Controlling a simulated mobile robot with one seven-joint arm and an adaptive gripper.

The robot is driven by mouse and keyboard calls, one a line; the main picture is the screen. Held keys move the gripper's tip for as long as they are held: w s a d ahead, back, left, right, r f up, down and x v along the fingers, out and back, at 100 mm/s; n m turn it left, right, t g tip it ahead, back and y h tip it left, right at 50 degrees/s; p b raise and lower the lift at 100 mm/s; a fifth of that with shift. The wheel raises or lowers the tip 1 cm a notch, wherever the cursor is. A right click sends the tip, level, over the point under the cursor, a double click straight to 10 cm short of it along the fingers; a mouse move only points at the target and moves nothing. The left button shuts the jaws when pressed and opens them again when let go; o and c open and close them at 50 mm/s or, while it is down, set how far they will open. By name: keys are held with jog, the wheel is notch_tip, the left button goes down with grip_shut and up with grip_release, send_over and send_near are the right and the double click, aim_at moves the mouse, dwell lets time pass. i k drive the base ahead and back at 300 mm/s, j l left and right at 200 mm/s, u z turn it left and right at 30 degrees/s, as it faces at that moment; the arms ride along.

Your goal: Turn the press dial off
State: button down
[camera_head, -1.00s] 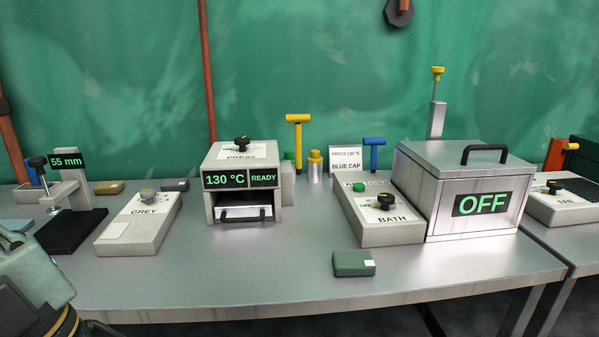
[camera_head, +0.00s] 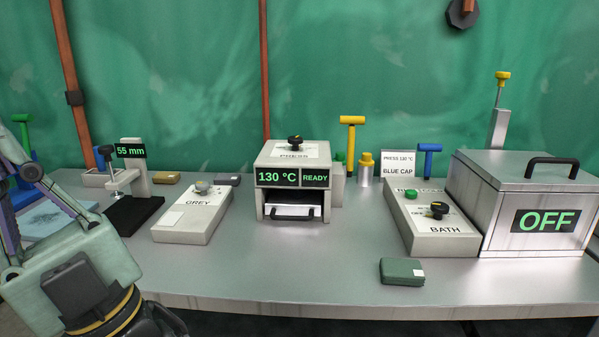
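The press (camera_head: 292,160) is a grey box on the bench, a little right of the picture's middle-left. Its black dial (camera_head: 295,141) sits on the white plate on top; I cannot read the dial's position. The press display (camera_head: 277,177) reads 130 °C, and beside it stands READY. A drawer (camera_head: 292,213) with a black handle shows in the front opening. My arm is at the lower left, well apart from the press. My gripper's dark part (camera_head: 160,325) is cut off at the bottom edge, and its fingertips cannot be made out.
The grey control box (camera_head: 190,222) stands left of the press. The bath control box (camera_head: 432,225) and the steel bath (camera_head: 530,220) reading OFF stand right. A yellow T-handle (camera_head: 351,135) and a brass-topped cylinder (camera_head: 366,167) stand behind. A green block (camera_head: 402,271) lies in front. Bench before the press is clear.

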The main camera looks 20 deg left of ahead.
aim_at(295, 141)
jog(key=u, duration=1.1)
jog(key=i+l+u, duration=0.1)
jog(key=l+u, duration=0.55)
jog(key=l, duration=1.1)
jog(key=i, duration=0.55)
